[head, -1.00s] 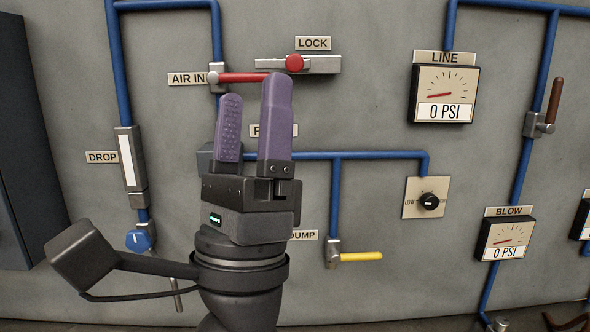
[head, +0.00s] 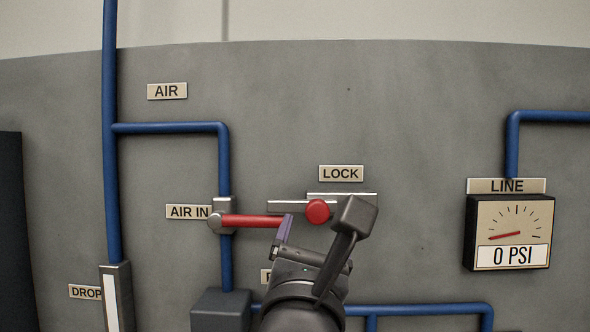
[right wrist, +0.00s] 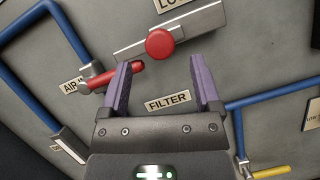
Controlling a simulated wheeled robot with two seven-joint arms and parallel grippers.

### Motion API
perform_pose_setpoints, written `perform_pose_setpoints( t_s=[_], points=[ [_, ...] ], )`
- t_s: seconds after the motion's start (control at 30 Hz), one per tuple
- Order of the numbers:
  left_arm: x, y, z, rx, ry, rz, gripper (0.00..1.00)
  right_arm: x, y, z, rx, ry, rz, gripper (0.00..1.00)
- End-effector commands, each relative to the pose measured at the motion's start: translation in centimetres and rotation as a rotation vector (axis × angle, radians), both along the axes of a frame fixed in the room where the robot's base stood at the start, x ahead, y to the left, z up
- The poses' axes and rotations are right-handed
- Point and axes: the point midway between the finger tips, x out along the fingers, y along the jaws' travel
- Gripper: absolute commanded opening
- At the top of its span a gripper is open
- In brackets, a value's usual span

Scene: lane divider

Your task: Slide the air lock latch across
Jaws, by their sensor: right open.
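The air lock latch is a round red knob (head: 317,211) on a horizontal silver rail (head: 285,206) below the LOCK label. In the right wrist view the knob (right wrist: 160,43) appears ahead of and between the fingertips, apart from both. My right gripper (head: 287,222) is below and slightly left of the knob, turned edge-on, with one purple finger showing. In the right wrist view the gripper (right wrist: 161,65) is open and empty. Its left finger overlaps the end of the red AIR IN lever (head: 252,221); contact cannot be told. My left gripper is out of view.
The AIR IN lever lies horizontal just left of the knob and close to my right fingers. Blue pipes (head: 227,262) run down and across the grey panel. The LINE gauge (head: 510,232) reads 0 PSI at the right. The panel above the LOCK label (head: 341,173) is clear.

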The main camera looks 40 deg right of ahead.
Motion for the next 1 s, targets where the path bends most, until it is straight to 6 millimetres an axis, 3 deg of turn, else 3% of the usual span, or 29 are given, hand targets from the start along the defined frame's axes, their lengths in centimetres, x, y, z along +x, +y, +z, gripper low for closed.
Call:
perform_pose_setpoints(
  t_s=[0.03, 0.2, 0.4, 0.7, 1.0],
  points=[
    [0.1, 0.0, 2.3, -0.001, -0.003, 0.001, 0.59, 0.1, -0.2, 1.2, -0.002, 0.007, 0.001, 0.81],
    [0.3, -0.1, 4.8, -0.003, -0.007, 0.001, 0.59, 1.9, -2.1, 1.7, -0.004, 0.003, 0.0, 0.81],
    [0.4, -0.2, 4.7, -0.004, -0.01, 0.002, 0.59, 3.1, -3.4, 1.9, -0.003, 0.0, 0.001, 0.81],
    [0.5, -0.3, 4.7, -0.004, -0.01, 0.002, 0.59, 3.3, -3.5, 1.8, -0.002, 0.0, 0.001, 0.79],
    [0.5, -0.3, 4.7, -0.004, -0.01, 0.002, 0.59, 3.3, -3.5, 1.9, -0.002, 0.0, 0.001, 0.15]
  ],
)
